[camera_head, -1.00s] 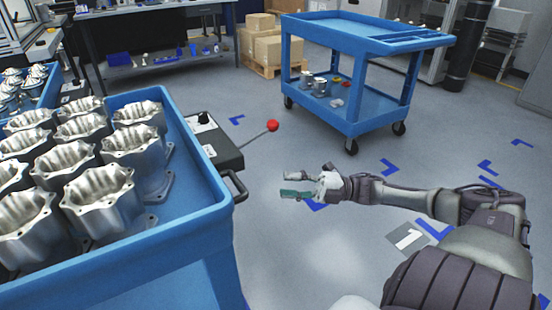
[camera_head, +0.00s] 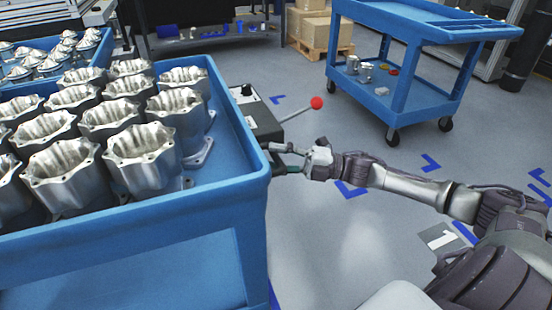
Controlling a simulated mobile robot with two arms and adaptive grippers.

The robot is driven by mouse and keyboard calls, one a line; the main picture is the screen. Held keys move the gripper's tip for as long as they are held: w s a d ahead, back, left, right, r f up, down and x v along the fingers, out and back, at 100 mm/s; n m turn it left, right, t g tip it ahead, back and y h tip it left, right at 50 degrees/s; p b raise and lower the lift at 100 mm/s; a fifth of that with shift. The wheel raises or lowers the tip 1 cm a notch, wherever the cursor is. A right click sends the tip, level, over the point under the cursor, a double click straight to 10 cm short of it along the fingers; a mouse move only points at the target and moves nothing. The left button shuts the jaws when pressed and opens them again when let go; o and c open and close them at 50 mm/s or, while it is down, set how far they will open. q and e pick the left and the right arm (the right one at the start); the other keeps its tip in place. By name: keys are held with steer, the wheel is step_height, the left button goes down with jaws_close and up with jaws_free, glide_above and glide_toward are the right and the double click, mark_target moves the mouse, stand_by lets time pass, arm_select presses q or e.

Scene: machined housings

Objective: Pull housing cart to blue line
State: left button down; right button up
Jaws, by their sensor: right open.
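The housing cart (camera_head: 225,203) is a blue cart at the left, loaded with several silver machined housings (camera_head: 141,158). A black box with a lever and red knob (camera_head: 316,102) stands at its far right side. The cart's black handle shows near my right gripper (camera_head: 284,158), mostly hidden. My right gripper is open at the handle, beside the cart's right edge; I cannot tell whether its fingers touch the handle. Blue line marks (camera_head: 351,190) lie on the floor behind my right forearm. My left gripper is not in view.
A second blue cart (camera_head: 415,22) with small parts on its lower shelf stands at the back right. Cardboard boxes (camera_head: 318,32) sit on a pallet behind. A blue bin of parts (camera_head: 99,58) is at the far left.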

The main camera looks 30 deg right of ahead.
steer(key=shift+w+a, duration=0.1)
steer(key=shift+a, duration=0.1)
jaws_close()
stand_by(0.3)
